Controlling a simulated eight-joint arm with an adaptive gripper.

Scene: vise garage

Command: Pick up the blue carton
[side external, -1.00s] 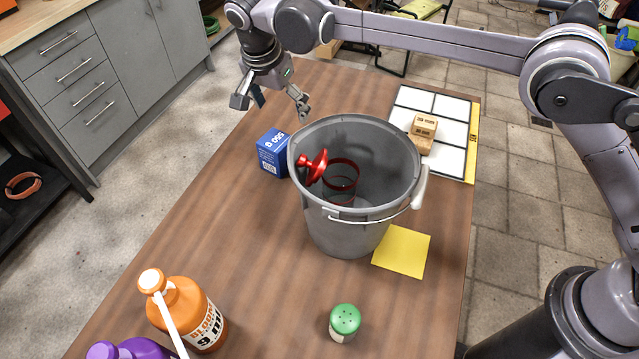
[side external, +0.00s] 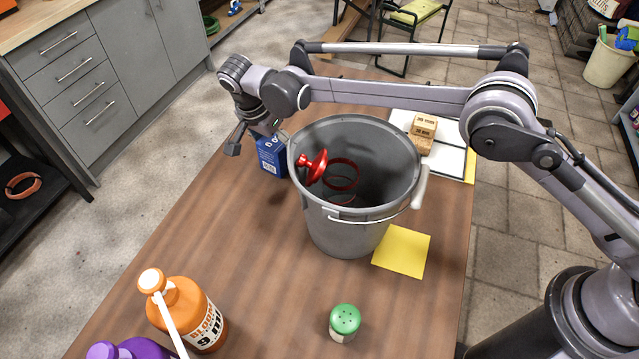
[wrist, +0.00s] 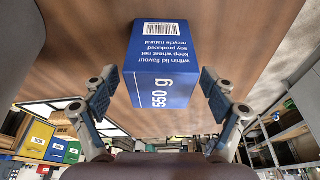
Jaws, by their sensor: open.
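The blue carton (side external: 270,160) stands on the wooden table, just left of the grey bucket. My gripper (side external: 257,141) is over and beside the carton in the side view and hides its upper part. My gripper's two fingers (wrist: 157,96) are spread wide, one to each side of the carton's near end, with visible gaps. The gripper is open and holds nothing.
The grey bucket (side external: 350,225) with red items inside stands close to the right of the carton. An orange bottle (side external: 195,310), a green-capped shaker (side external: 344,320) and a yellow sheet (side external: 403,251) are nearer the front.

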